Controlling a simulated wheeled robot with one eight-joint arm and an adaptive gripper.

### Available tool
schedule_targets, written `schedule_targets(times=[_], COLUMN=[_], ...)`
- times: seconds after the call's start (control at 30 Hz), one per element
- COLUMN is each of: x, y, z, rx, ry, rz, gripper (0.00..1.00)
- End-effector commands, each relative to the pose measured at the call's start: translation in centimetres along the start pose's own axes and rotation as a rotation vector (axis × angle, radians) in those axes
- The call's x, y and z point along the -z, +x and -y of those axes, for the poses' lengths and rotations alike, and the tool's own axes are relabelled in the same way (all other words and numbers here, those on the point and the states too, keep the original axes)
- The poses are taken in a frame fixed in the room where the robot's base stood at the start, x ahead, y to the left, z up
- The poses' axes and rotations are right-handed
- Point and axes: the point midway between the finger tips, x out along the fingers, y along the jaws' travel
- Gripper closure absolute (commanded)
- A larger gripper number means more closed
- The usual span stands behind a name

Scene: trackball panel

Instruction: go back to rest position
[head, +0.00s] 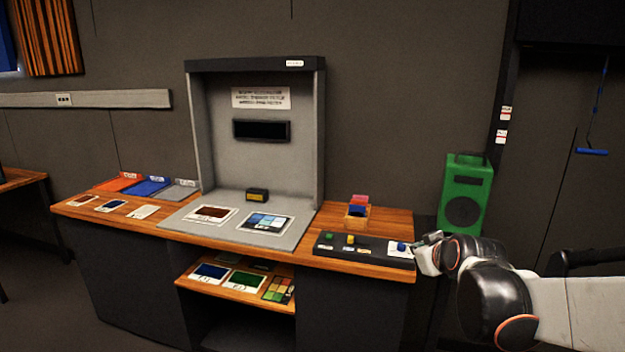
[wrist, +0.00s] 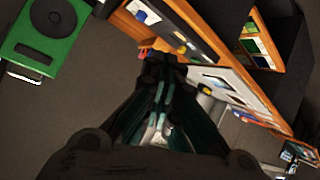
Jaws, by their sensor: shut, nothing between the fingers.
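My gripper (head: 430,242) is at the right end of the wooden desk (head: 385,219) in the head view. It is close to the blue ball (head: 402,246) on the dark control panel (head: 340,250); I cannot tell whether they touch. A green knob and a yellow knob sit further left on the same panel. In the wrist view my gripper (wrist: 165,85) has its fingers together, with nothing seen between them. My arm reaches in from the right edge of the head view.
A green speaker (head: 466,195) stands behind my arm, right of the desk. A small wooden box (head: 357,212) with coloured cards stands behind the panel. A grey booth (head: 257,140) rises at the desk's middle. Cards lie on the desk and lower shelf (head: 240,292).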

Motion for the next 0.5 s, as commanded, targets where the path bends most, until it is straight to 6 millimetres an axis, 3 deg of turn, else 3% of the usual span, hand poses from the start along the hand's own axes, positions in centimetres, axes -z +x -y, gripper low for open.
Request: schedule_targets(times=[0.03,0.27,0.5], x=[-0.4,-3.3,-7.9], y=[-1.8,-8.5,-15.0], z=[0.9,4.1,7.1], rx=[0.013,0.055,0.075], ry=[0.016,0.106,0.199], rz=[0.019,0.119,0.229], gripper=[1.0,1.0,1.0])
